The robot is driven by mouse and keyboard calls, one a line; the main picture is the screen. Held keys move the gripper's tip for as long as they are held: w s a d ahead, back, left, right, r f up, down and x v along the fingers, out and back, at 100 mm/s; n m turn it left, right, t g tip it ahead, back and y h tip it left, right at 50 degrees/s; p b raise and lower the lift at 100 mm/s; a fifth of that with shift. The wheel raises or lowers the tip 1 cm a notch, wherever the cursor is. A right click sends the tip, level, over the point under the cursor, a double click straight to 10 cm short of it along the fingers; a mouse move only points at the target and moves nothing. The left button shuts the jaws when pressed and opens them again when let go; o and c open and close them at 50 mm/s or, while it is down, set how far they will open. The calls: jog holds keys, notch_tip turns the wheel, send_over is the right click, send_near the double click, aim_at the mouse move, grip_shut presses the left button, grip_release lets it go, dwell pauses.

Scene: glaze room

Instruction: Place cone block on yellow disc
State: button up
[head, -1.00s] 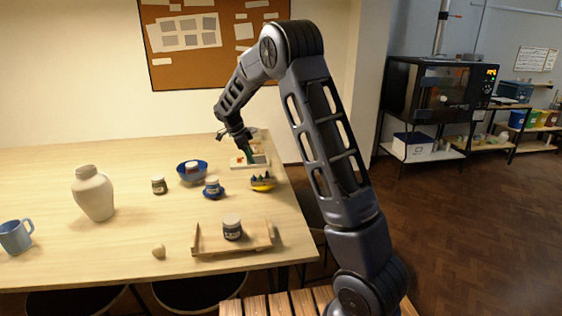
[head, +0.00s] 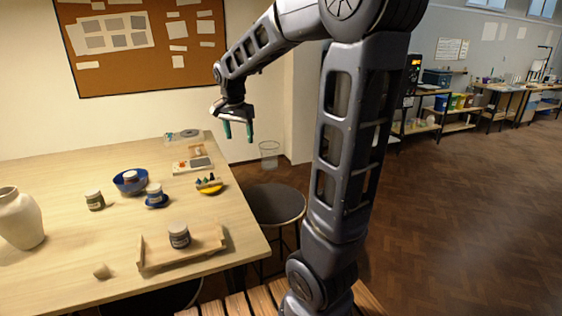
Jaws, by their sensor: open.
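The cone block (head: 208,182), with several small dark pointed cones standing up from it, sits on the yellow disc (head: 212,191) near the right edge of the table. The disc's yellow rim shows around the front and sides of the block. My gripper (head: 238,133) is open and empty, with its green fingers pointing down. It is raised in the air, up and to the right of the block in the picture, and well apart from it.
On the table (head: 80,265) are a blue bowl (head: 122,186), a jar on a blue saucer (head: 157,203), a green-labelled jar (head: 95,200), a white tray (head: 180,168) and a wooden tray (head: 165,262) with a jar. A dark stool (head: 275,203) stands beside the table.

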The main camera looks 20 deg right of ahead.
jog(key=s+d+n+t, duration=0.1)
jog(key=s+d+n, duration=0.2)
jog(key=s, duration=0.8)
jog(key=s+d+f+n+t+y, duration=0.1)
jog(key=s+d+n+t, duration=0.1)
jog(key=s+n, duration=0.4)
jog(key=shift+s+d, duration=0.55)
jog(key=shift+s, duration=2.05)
jog(key=shift+f, duration=0.1)
